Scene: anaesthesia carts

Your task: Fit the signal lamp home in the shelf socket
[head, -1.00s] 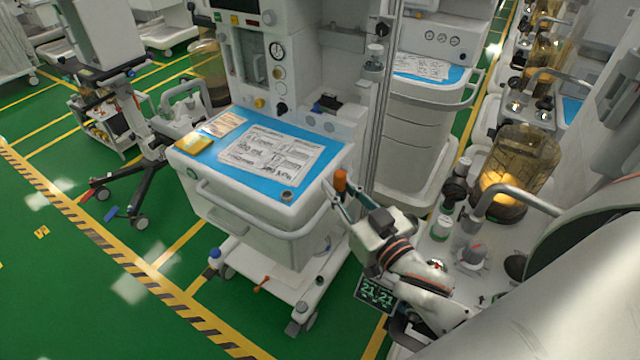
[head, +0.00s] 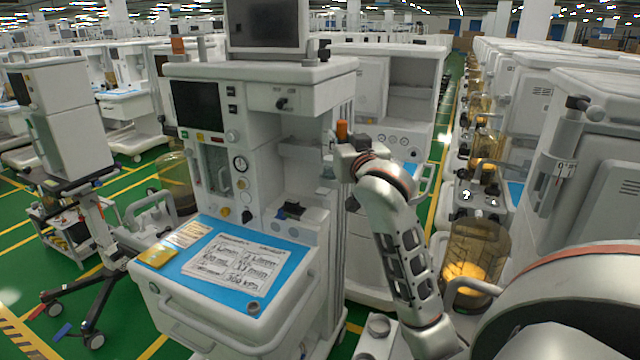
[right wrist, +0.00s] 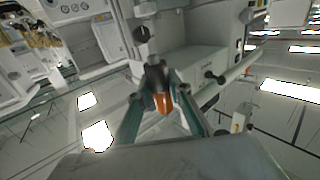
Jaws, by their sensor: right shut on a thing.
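The signal lamp (head: 342,130) is a small orange cylinder, held upright at the right side of the near anaesthesia cart. My right gripper (head: 343,146) is shut on it, with the orange part showing above the fingers. In the right wrist view the orange lamp (right wrist: 162,102) with a dark end sits between the two greenish fingers (right wrist: 160,108). I cannot make out the shelf socket for certain. A small round grey fitting (head: 253,307) shows at the front right of the cart's worktop. My left gripper is not in view.
The cart's top shelf (head: 300,71) carries a monitor (head: 264,22) and stands left of the lamp. The blue worktop mat (head: 200,245) holds papers and a yellow pad (head: 158,257). Another cart (head: 385,90) stands behind. Amber canisters (head: 470,250) line the right side.

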